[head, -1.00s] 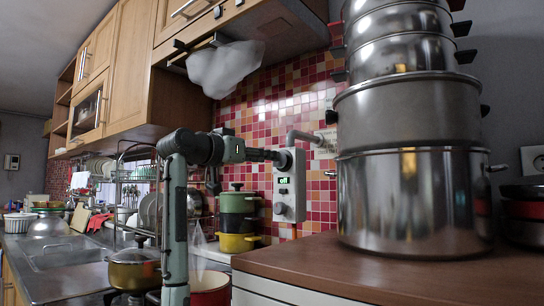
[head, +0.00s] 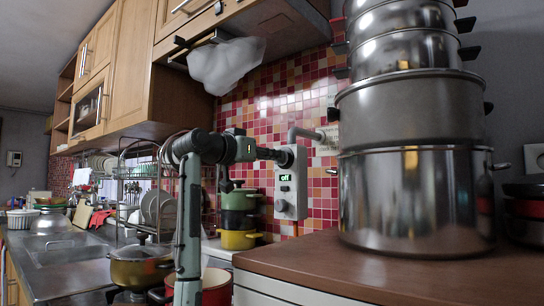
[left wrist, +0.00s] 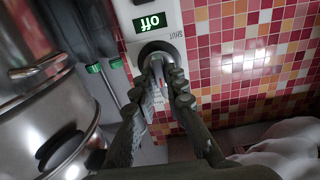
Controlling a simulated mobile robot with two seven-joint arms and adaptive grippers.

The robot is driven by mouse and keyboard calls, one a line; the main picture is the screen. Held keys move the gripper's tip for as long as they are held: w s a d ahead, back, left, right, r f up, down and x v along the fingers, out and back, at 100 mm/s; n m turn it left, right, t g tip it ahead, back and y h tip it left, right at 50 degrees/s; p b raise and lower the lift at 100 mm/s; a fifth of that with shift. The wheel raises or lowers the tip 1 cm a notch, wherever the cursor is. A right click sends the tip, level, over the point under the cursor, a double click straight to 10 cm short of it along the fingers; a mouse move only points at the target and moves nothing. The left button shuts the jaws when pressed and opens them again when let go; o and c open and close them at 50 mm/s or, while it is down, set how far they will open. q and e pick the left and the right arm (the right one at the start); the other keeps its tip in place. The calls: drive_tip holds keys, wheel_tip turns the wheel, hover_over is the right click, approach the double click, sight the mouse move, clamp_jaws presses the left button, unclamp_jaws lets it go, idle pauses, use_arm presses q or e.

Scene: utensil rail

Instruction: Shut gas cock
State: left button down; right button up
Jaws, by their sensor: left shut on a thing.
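A pale gas cock box (head: 291,200) is fixed to the tiled wall, with a lit green "off" display on its front. Its upper round knob (left wrist: 158,47) is dark with a pale rim, below the display and a "SHUT" label in the upside-down left wrist view. My left gripper (left wrist: 165,72) is shut on this knob, with its fingers pointing straight at the box; they partly cover the knob. In the head view my left gripper (head: 277,155) reaches the box from the left. A second knob (head: 282,205) sits lower on the box. My right gripper is not in view.
A tall stack of steel pots (head: 415,200) stands on the brown counter (head: 330,262) right of the box. Coloured stacked pots (head: 238,222) are below my left arm. A range hood with a white bag (head: 226,66) hangs above.

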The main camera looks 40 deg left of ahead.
use_arm(q)
drive_tip(key=n+p, duration=0.1)
drive_tip(key=n, duration=0.5)
drive_tip(key=n+p, duration=0.1)
drive_tip(key=n, duration=0.4)
drive_tip(key=n+p, duration=0.1)
drive_tip(key=n, duration=0.5)
drive_tip(key=shift+a+f+n, duration=0.2)
drive_tip(key=shift+f+n, duration=0.05)
drive_tip(key=shift+n, duration=0.05)
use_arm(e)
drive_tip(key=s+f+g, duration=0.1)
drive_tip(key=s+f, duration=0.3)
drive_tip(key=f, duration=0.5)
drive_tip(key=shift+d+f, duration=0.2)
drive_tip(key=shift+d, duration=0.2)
use_arm(q)
drive_tip(key=shift+n, duration=0.3)
drive_tip(key=c, duration=1.6)
unclamp_jaws()
drive_tip(key=shift+o, duration=0.2)
